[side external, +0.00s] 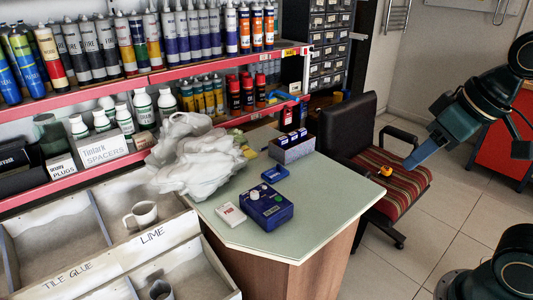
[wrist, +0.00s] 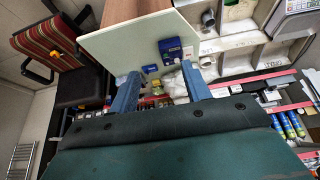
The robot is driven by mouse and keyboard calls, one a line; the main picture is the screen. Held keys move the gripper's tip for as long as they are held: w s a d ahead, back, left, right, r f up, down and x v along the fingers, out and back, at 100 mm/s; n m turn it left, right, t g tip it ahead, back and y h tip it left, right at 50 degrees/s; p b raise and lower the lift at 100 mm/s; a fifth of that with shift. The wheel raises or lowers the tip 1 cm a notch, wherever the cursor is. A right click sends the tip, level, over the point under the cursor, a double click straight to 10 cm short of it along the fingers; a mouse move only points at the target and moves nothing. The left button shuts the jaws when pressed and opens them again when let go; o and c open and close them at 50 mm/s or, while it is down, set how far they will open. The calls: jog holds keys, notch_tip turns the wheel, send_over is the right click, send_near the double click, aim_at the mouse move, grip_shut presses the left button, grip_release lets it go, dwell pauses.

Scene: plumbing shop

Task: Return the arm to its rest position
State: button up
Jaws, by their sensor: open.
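My gripper (side external: 412,162) is at the right of the side external view, raised in the air in front of the striped chair and clear of the counter. In the wrist view my gripper (wrist: 160,84) shows two blue fingers set well apart, with nothing between them in its grasp. The green-topped counter (side external: 318,200) is to its left in the side view. A dark blue box (side external: 266,206) with round buttons stands on the counter, and it also shows in the wrist view (wrist: 170,46) beyond the fingers.
The striped chair (side external: 398,185) carries a small orange-yellow item (side external: 385,171). The counter holds a white crumpled lump (side external: 195,165), a white packet (side external: 230,214), a small blue item (side external: 275,174) and a grey-blue holder (side external: 291,152). Red-edged shelves (side external: 165,76) and bins stand left.

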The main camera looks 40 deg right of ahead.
jog(key=shift+s+f, duration=0.4)
jog(key=shift+s, duration=0.2)
jog(key=shift+s+f, duration=0.35)
jog(key=shift+s, duration=0.25)
jog(key=shift+c, duration=0.5)
